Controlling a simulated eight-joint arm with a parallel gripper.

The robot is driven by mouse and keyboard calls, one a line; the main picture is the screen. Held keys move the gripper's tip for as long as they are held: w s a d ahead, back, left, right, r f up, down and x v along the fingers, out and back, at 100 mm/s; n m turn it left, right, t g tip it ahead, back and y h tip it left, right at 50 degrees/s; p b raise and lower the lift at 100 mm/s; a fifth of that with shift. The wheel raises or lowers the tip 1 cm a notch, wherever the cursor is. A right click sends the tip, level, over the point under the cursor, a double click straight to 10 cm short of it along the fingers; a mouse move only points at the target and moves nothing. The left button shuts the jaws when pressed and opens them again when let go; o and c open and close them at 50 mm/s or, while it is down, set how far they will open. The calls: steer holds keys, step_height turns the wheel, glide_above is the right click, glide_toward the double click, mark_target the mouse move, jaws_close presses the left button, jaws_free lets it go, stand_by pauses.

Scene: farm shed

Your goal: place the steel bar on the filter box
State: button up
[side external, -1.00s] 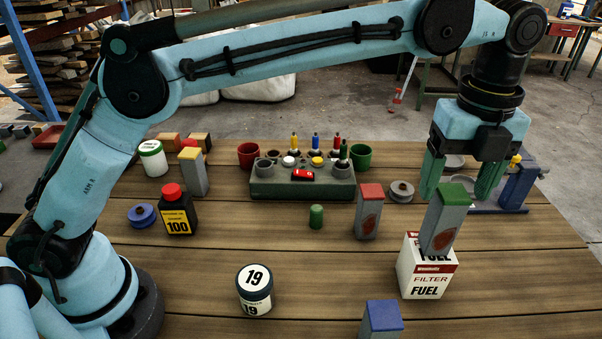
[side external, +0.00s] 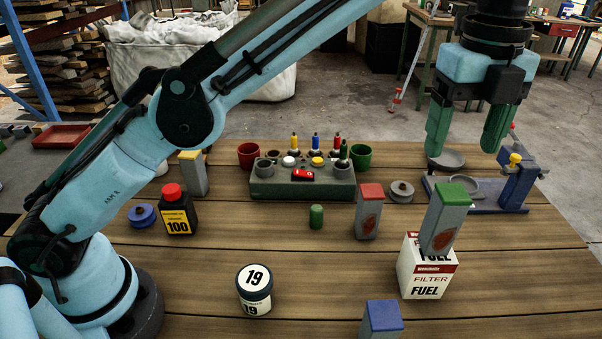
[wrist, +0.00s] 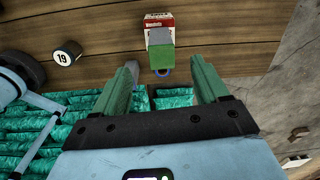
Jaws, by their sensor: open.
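The white-and-red filter box (side external: 427,274) stands on the wooden table at the right. A grey steel bar with a green top (side external: 445,222) stands on top of the box, leaning slightly in the side view. In the wrist view the green-topped bar (wrist: 174,52) covers part of the box (wrist: 158,20). My gripper (side external: 465,148) is open and empty, above and apart from the bar. Its two green fingers (wrist: 160,65) are spread in the wrist view. Other grey bars have a red top (side external: 369,212), a blue top (side external: 381,320) and a yellow top (side external: 193,174).
A jar marked 19 (side external: 255,290) stands at the front. A green-grey holder (side external: 302,183) with bottles is in the middle, near a grey spool (side external: 401,192). A blue stand (side external: 490,197) is at the back right. A black bottle (side external: 177,212) stands left.

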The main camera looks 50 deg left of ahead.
steer(key=s+a+r+n+t, duration=0.1)
steer(key=a+n+t, duration=0.2)
steer(key=a+n, duration=1.1)
steer(key=s+a+f+n+t, duration=0.3)
steer(key=s+a+f+n, duration=0.8)
steer(key=s+a+f, duration=0.2)
steer(key=shift+a+f+n+t, duration=0.4)
steer(key=shift+a+f, duration=0.1)
steer(key=shift+a, duration=0.2)
